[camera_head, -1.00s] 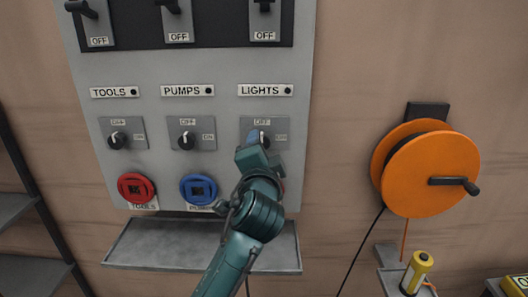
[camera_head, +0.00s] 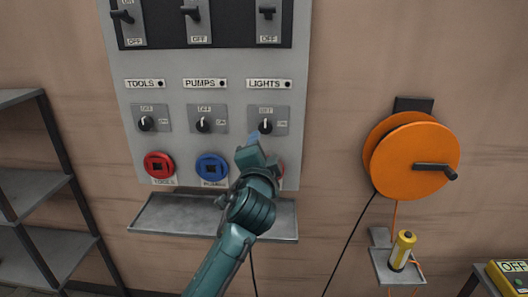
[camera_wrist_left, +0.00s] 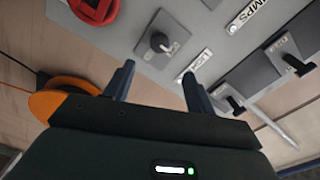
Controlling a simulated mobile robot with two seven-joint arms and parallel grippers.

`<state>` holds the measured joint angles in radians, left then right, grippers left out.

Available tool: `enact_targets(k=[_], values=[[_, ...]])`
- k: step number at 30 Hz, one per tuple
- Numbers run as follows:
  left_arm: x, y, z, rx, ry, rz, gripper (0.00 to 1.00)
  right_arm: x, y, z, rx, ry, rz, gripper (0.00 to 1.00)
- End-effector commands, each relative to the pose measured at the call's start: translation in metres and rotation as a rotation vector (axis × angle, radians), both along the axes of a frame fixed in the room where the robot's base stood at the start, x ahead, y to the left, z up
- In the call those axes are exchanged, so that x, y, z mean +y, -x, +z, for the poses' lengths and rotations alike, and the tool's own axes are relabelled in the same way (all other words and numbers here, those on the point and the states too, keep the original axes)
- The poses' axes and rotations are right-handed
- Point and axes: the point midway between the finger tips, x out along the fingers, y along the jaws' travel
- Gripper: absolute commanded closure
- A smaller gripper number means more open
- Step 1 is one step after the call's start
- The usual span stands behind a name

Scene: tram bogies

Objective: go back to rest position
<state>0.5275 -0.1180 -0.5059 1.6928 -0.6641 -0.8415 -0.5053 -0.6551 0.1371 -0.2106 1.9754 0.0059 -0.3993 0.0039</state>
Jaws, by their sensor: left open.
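My left gripper (camera_head: 254,150) is in front of the grey switch panel (camera_head: 122,92), just below the lights knob (camera_head: 265,126). In the left wrist view its two fingers (camera_wrist_left: 158,85) stand apart with nothing between them, and a panel knob (camera_wrist_left: 160,42) shows beyond them. The pumps knob (camera_head: 203,125) and tools knob (camera_head: 146,124) are to the left. A red socket (camera_head: 159,165) and a blue socket (camera_head: 211,167) sit below them. My left arm mostly hides a third, reddish socket under the lights knob. My right gripper is not in view.
A grey tray (camera_head: 160,215) juts out below the panel. An orange cable reel (camera_head: 415,162) is on the wall at right, above a small shelf with a yellow cylinder (camera_head: 402,250). Dark shelving (camera_head: 50,190) stands at left. A yellow box (camera_head: 508,275) is at lower right.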

Motion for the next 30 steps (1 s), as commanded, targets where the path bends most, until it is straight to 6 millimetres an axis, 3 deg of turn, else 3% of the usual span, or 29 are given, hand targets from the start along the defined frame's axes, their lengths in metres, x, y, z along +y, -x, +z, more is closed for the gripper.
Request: enact_targets(k=[14, 17, 20, 23, 27, 30], values=[[0.002, -0.001, -0.001, 0.002, 0.001, 0.000, 0.45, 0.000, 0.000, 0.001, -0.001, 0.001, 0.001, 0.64], [0.008, 0.003, -0.014, 0.035, 0.030, 0.010, 0.45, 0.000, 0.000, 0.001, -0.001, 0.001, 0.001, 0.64], [0.028, 0.017, -0.049, 0.130, 0.114, 0.040, 0.45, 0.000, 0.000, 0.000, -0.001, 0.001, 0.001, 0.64], [0.057, 0.047, -0.104, 0.282, 0.248, 0.097, 0.45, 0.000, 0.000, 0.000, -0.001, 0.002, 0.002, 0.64], [0.098, 0.112, -0.180, 0.519, 0.450, 0.207, 0.45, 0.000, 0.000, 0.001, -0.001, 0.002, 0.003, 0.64], [0.122, 0.168, -0.222, 0.678, 0.576, 0.295, 0.45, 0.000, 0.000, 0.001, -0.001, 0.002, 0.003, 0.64]])
